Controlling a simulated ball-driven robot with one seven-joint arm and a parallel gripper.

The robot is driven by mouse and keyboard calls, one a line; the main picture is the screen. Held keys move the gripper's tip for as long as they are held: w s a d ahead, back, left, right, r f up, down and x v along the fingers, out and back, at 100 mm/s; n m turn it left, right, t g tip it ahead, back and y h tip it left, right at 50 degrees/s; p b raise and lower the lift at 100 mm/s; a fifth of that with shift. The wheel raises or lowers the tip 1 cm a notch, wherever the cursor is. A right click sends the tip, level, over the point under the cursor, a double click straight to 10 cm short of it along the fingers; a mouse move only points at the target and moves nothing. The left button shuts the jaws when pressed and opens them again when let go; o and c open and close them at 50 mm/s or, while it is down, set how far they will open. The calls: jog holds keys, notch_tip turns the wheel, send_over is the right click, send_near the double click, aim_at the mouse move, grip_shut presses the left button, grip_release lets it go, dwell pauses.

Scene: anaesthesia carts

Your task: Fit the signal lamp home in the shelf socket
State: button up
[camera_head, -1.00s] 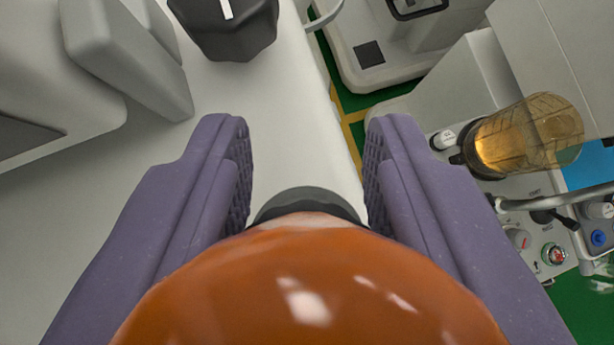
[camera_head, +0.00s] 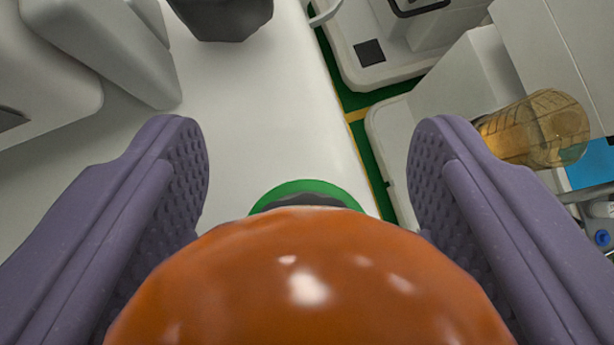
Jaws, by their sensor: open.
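The signal lamp (camera_head: 310,270) has a glossy orange dome that fills the lower middle of the view. A sliver of its dark base shows beyond the dome. A green ring (camera_head: 300,188) shows around the far side of that base, on the white shelf (camera_head: 250,110); it looks like the socket's rim. The dome hides the rest of the socket, so how deep the lamp sits cannot be seen. My gripper (camera_head: 312,180) is open, with one purple ridged finger on each side of the lamp and visible gaps to it.
A dark faceted knob-like object (camera_head: 225,15) stands on the shelf beyond the lamp. Grey equipment (camera_head: 100,50) is at the upper left. Right of the shelf edge are a green floor and a cart with an amber transparent canister (camera_head: 540,130).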

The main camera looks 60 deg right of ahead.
aim_at(310, 293)
jog(key=b+v, duration=0.1)
jog(key=v, duration=0.6)
jog(key=shift+s+a+r, duration=0.15)
jog(key=shift+r, duration=0.1)
jog(key=w+a+r+n+t+y+b, duration=0.1)
jog(key=w+a+n+t+b, duration=0.15)
jog(key=a+b, duration=0.7)
jog(key=w+a+r+n+t+y+b, duration=0.1)
jog(key=a+n+t+y+b, duration=0.2)
jog(key=a+b, duration=0.6)
jog(key=s+a+r+n+t+y+b, duration=0.2)
jog(key=s+a+b, duration=0.3)
jog(key=a, duration=0.6)
jog(key=s+a+r+n+t+y+b, duration=0.1)
jog(key=s+a+r+n+t+b, duration=0.2)
jog(key=a, duration=0.9)
jog(key=s+r+n+b, duration=0.1)
jog(key=s+b, duration=0.2)
jog(key=shift+y+b, duration=0.3)
jog(key=shift+y, duration=0.1)
jog(key=shift+w+f, duration=0.1)
